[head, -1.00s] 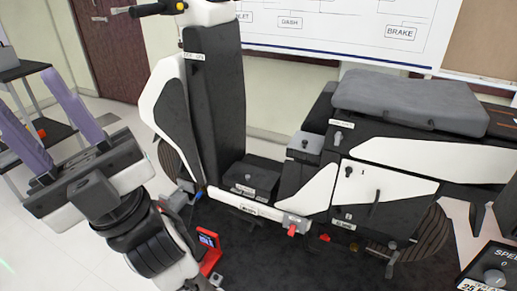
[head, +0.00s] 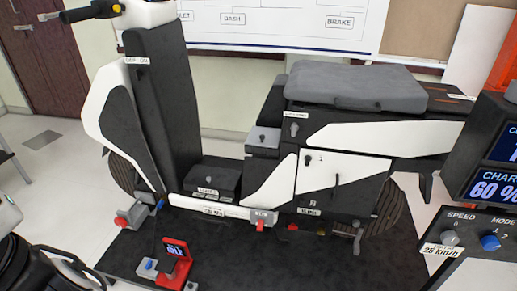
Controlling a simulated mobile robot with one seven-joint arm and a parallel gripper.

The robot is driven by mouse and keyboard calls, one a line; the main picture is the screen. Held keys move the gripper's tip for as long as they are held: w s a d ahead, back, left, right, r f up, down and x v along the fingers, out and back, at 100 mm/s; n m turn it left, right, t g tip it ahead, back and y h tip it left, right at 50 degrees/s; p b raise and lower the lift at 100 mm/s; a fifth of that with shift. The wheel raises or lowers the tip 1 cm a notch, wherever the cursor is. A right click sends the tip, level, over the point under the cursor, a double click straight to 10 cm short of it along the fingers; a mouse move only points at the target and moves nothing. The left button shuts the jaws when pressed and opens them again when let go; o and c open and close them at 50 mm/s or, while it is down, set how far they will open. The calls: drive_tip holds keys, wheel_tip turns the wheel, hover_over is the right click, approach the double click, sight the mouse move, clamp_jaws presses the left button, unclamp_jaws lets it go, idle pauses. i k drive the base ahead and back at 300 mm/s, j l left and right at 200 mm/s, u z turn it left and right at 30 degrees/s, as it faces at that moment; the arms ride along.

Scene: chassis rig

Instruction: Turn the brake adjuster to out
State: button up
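I cannot pick out the brake adjuster with certainty; the small labels on the scooter-like chassis rig (head: 213,80) are mostly too small to read. Its white side panel carries a dark knob (head: 308,160) beside a small "1" and an upright dark slot or handle (head: 337,187). A small label (head: 308,211) sits below the panel, and its text is unclear. A grey lever part (head: 356,236) hangs by the rear wheel.
The rig stands on a black mat (head: 240,262). A small red stand with a screen (head: 176,262) is at the front left. A console (head: 480,245) with SPEED and MODE knobs and a display stands at right.

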sight(321, 231)
drive_tip(key=i+l+z, duration=0.15)
drive_tip(key=z, duration=0.35)
drive_tip(key=i+l+z, duration=0.1)
drive_tip(key=z, duration=0.35)
drive_tip(key=i+z, duration=0.2)
drive_tip(key=z, duration=0.3)
